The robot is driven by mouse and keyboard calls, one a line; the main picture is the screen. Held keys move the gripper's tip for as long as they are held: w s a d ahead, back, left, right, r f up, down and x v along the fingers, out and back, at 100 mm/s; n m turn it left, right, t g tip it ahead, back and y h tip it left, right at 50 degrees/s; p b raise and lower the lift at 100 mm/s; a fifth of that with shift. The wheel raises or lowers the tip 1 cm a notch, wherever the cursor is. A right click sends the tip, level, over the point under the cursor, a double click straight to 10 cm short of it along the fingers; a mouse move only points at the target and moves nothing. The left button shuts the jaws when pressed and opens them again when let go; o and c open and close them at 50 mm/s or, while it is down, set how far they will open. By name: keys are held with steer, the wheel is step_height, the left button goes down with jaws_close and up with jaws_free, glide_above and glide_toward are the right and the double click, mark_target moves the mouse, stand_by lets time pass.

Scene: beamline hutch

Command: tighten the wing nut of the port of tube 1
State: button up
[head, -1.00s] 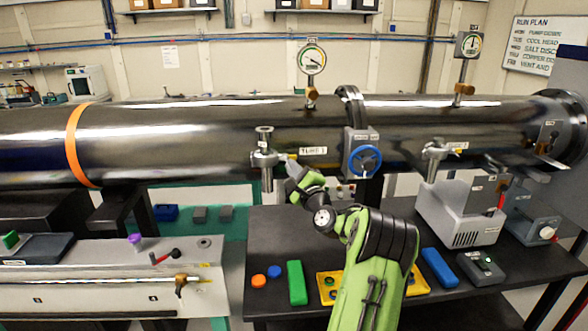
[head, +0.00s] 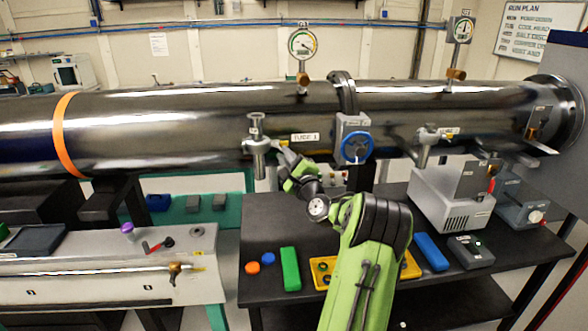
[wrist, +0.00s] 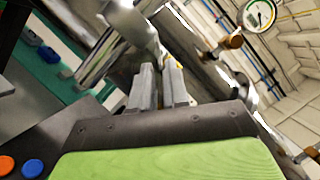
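The port of tube 1 (head: 257,148) is a grey metal fitting on the front of the dark tube, left of the "TUBE 1" label (head: 305,138). A grey piece that looks like part of this port shows beyond the fingertips in the wrist view (wrist: 133,22). The wing nut cannot be told apart clearly. My gripper (head: 279,147) is just right of the port, pointing up and left at it. In the wrist view my gripper (wrist: 160,68) has two grey fingers with a narrow gap between them and nothing visible held. Contact with the port cannot be told.
A blue handwheel valve (head: 356,147) is right of my gripper, and a gauge (head: 302,44) stands above the tube. A second, similar port (head: 427,143) is farther right. The dark bench (head: 265,225) below holds a green block (head: 290,268) and a yellow tray (head: 322,272).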

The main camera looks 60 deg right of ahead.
steer(key=b+v, duration=0.4)
steer(key=v, duration=1.1)
